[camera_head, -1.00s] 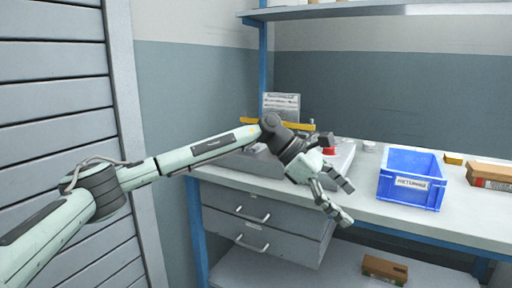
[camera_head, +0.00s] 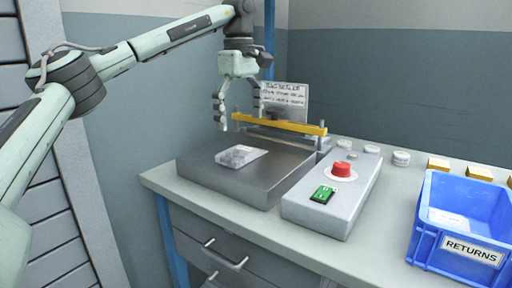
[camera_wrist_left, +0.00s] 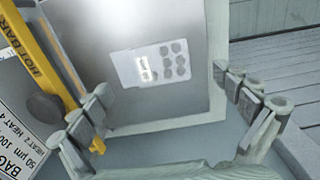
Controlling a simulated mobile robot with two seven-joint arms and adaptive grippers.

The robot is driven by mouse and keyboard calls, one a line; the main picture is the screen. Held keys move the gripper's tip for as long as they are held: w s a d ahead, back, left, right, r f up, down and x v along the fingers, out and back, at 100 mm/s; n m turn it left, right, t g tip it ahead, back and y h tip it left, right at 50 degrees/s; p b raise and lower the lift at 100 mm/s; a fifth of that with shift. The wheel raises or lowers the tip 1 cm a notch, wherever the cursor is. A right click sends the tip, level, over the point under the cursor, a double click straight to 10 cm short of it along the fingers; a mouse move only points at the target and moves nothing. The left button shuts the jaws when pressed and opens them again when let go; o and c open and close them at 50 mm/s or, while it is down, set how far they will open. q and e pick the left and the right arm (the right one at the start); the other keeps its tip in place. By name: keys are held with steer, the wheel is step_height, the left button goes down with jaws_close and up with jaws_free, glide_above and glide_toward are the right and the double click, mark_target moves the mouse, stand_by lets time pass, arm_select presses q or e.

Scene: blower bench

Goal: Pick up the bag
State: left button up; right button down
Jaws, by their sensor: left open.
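A small clear bag (camera_head: 240,156) with round pieces inside lies flat on the grey metal plate of the sealer (camera_head: 205,172). In the left wrist view the bag (camera_wrist_left: 152,64) shows several grey discs and a white label, between and beyond the fingers. My left gripper (camera_head: 238,112) is open and empty, pointing down above the back of the plate, behind and above the bag, apart from it. It also shows in the left wrist view (camera_wrist_left: 170,122) with its fingers wide apart. My right gripper is not in view.
A yellow hot bar (camera_head: 280,122) crosses the sealer's back, close to the left gripper. A printed sign (camera_head: 285,97) stands behind it. A control box with a red button (camera_head: 343,169) and green switch (camera_head: 323,194) is to the right. A blue RETURNS bin (camera_head: 430,245) stands at the right.

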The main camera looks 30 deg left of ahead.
mark_target(240, 153)
arm_select(q)
steer(key=shift+w+a, duration=0.2)
steer(key=shift+f, duration=0.25)
steer(key=shift+s+f, duration=0.2)
steer(key=shift+f, duration=0.75)
step_height(240, 153, down, 4)
steer(key=shift+a+r, duration=0.15)
steer(key=shift+r, duration=0.05)
steer(key=shift+w+f, duration=0.1)
steer(key=shift+f, duration=0.55)
steer(key=c, duration=1.3)
steer(key=shift+o, duration=0.2)
steer(key=shift+r, duration=0.1)
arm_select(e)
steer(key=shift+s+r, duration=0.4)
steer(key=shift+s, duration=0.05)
arm_select(q)
steer(key=shift+r, duration=0.1)
